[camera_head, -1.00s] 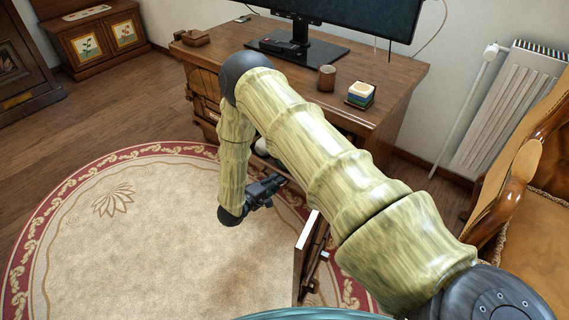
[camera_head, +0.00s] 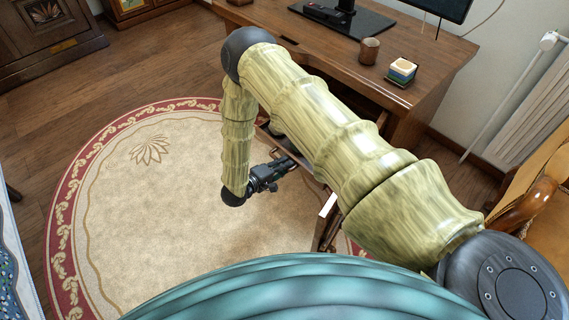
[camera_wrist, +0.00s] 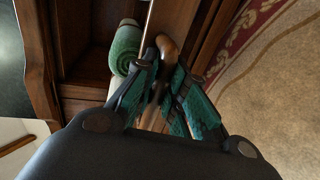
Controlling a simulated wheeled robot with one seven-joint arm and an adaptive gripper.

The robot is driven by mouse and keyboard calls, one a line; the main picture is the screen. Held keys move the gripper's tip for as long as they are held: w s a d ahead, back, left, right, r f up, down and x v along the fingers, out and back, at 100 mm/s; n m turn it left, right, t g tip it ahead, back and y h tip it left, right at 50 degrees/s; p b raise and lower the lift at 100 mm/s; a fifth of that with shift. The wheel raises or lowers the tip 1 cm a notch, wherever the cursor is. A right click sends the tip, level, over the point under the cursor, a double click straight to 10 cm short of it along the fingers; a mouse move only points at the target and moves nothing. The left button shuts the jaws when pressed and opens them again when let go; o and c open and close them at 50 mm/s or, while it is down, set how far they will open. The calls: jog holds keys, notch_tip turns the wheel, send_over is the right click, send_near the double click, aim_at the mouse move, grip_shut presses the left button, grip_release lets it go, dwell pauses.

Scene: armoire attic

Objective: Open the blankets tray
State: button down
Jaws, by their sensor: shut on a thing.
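My gripper (camera_head: 288,164) is low beside the wooden desk, above the rug. In the wrist view, my gripper (camera_wrist: 163,68) has its teal-padded fingers shut on a rounded brown wooden handle (camera_wrist: 166,43). A green rolled blanket (camera_wrist: 125,48) lies just left of the fingers, in a dark wooden compartment that looks like the blankets tray (camera_wrist: 88,66). My fingers cover part of the handle and tray. In the head view my arm hides most of the tray, so how far it is out cannot be told.
The desk (camera_head: 270,27) holds a monitor, a cup (camera_head: 369,50) and a small stack of coloured blocks (camera_head: 402,69). An open wooden door (camera_head: 326,220) stands under my arm. A wooden chair (camera_head: 528,205) is at right. The round rug (camera_head: 150,210) is clear on the left.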

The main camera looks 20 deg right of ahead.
jog(key=shift+d+r, duration=0.1)
jog(key=shift+d, duration=0.05)
jog(key=c, duration=1.5)
grip_release()
jog(key=shift+s+r, duration=0.1)
jog(key=shift+o, duration=0.2)
jog(key=shift+a, duration=0.2)
jog(key=shift+a, duration=0.25)
jog(key=v, duration=1.1)
jog(key=shift+s+a+r, duration=0.1)
jog(key=shift+s, duration=0.05)
